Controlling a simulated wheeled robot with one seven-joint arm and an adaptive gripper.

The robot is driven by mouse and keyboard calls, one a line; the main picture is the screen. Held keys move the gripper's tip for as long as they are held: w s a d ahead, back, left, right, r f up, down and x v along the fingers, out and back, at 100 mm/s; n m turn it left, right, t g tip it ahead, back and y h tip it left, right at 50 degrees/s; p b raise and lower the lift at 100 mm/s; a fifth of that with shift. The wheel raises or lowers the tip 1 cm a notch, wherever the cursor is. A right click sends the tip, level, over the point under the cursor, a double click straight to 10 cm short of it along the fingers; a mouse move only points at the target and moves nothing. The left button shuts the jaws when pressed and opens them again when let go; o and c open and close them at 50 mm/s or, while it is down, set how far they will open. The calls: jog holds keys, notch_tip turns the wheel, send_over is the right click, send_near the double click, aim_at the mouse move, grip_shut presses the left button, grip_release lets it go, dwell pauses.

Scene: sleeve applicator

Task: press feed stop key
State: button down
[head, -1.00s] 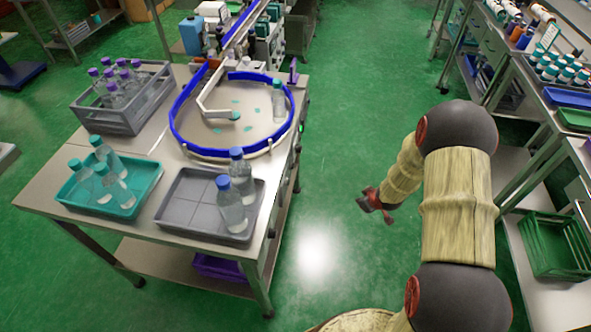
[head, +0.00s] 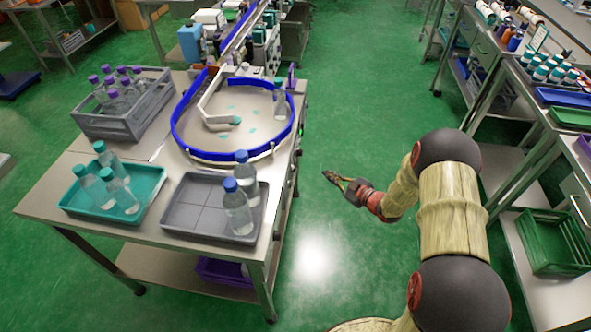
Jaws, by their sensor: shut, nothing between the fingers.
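My gripper (head: 330,177) is shut and empty. It hangs over the green floor, to the right of the steel table (head: 95,185) and apart from it, with its fingers pointing left toward the table's side. A blue-rimmed round turntable (head: 200,153) with a curved metal arm stands on the table. Small controls (head: 296,165) seem to sit along the table's right side, seen edge-on. I cannot tell which of them is the feed stop key.
A teal tray (head: 150,198) and a grey tray (head: 190,220) hold bottles on the table. A grey crate (head: 125,125) holds purple-capped bottles. Shelving with a green crate (head: 550,245) stands at the right. The aisle floor (head: 365,110) between is clear.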

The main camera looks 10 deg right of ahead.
jog(key=shift+a, duration=0.1)
jog(key=w+a, duration=0.2)
jog(key=a, duration=0.6)
jog(key=shift+w+b, duration=0.3)
jog(key=shift+w, duration=0.05)
jog(key=shift+a, duration=0.2)
dwell(1.1)
jog(key=shift+w+a, duration=0.15)
jog(key=shift+a, duration=0.15)
jog(key=shift+w+a, duration=0.1)
jog(key=shift+a, duration=0.3)
dwell(0.8)
jog(key=shift+d, duration=0.1)
jog(key=shift+s+d, duration=0.25)
jog(key=shift+d, duration=0.5)
jog(key=shift+s+d, duration=0.25)
jog(key=shift+d, duration=0.55)
jog(key=shift+s+d, duration=0.3)
jog(key=shift+d, duration=0.45)
jog(key=shift+s+d, duration=0.25)
jog(key=shift+d, duration=0.55)
